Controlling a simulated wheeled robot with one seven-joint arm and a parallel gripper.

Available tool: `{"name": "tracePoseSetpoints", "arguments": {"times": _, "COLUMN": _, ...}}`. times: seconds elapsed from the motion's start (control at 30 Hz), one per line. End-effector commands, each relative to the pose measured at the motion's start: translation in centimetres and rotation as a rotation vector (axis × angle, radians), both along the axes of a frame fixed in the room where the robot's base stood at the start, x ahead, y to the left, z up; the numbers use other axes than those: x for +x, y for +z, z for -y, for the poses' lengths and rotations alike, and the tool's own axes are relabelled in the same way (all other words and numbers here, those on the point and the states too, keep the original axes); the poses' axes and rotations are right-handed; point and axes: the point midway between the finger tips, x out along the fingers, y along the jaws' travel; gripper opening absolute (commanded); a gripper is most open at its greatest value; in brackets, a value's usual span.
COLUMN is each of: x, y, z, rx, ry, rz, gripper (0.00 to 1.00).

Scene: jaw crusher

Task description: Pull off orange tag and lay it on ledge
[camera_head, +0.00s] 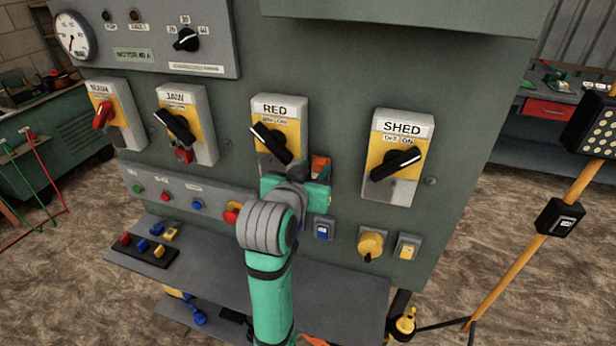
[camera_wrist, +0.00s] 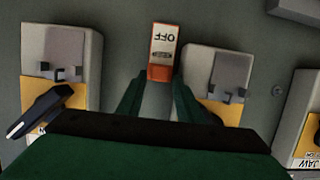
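The orange tag (camera_head: 320,165) shows just above my gripper (camera_head: 312,186) in the head view, in front of the panel between the RED and SHED switches. In the wrist view the tag (camera_wrist: 163,52) has a white face reading OFF, upside down, and an orange end between the fingertips of my gripper (camera_wrist: 160,82). The fingers look closed against both sides of it. The tag appears apart from the hooks on the two nearest switch boxes. The grey ledge (camera_head: 345,292) runs below the panel, partly hidden by my arm.
The RED switch (camera_head: 272,138) and SHED switch (camera_head: 397,160) flank the tag. A yellow knob (camera_head: 371,244) and small blue and yellow boxes are low on the panel. A black tray (camera_head: 133,252) with several coloured pieces sits at the ledge's left. The ledge's right part looks clear.

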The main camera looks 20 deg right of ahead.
Motion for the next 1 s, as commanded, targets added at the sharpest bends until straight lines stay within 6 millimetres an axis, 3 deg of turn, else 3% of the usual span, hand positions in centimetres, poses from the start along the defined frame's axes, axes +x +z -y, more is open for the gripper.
{"name": "tracePoseSetpoints", "arguments": {"times": 0.2, "x": 1.5, "y": -0.6, "z": 1.1, "rx": -0.001, "ry": -0.001, "rz": -0.001, "gripper": 0.33}}
{"name": "tracePoseSetpoints", "arguments": {"times": 0.57, "x": 1.8, "y": -0.7, "z": 1.3, "rx": -0.001, "ry": 0.0, "rz": 0.001, "gripper": 0.33}}
{"name": "tracePoseSetpoints", "arguments": {"times": 0.7, "x": 1.8, "y": -0.7, "z": 1.3, "rx": -0.001, "ry": 0.0, "rz": 0.001, "gripper": 0.02}}
{"name": "tracePoseSetpoints", "arguments": {"times": 1.0, "x": 1.8, "y": -0.7, "z": 1.2, "rx": -0.001, "ry": 0.0, "rz": 0.001, "gripper": 0.01}}
